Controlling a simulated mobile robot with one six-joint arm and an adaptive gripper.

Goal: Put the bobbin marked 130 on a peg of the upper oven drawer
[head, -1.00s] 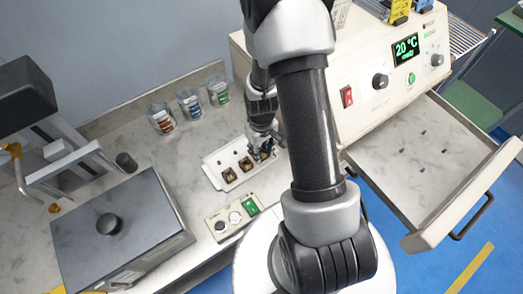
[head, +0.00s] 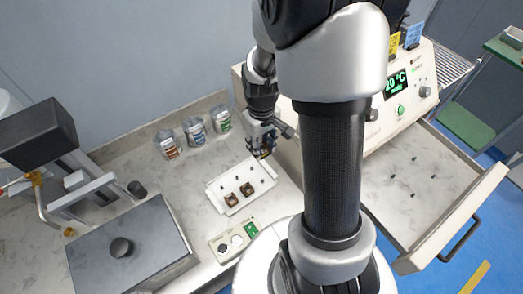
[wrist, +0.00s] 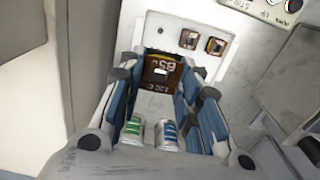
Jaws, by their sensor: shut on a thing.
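My gripper (head: 262,148) is shut on a dark brown bobbin (wrist: 160,73), held between the blue-lined fingers (wrist: 163,88) in the wrist view. The printing on the bobbin is upside down and hard to read; it may say 130. In the head view the gripper is above the back right end of the white tray, and the bobbin is mostly hidden. The oven (head: 424,95) stands at the right with an open drawer (head: 400,207). Several short dark pegs (head: 413,159) stand on its floor, all bare where I can see them. My arm hides part of the drawer.
Two copper bobbins (head: 239,195) stay on the white tray (head: 214,198), beside bare pegs. Several jars (head: 194,131) stand behind it. A small button panel (head: 233,241) and a grey lidded box (head: 130,245) are in front and left. My arm crosses between tray and drawer.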

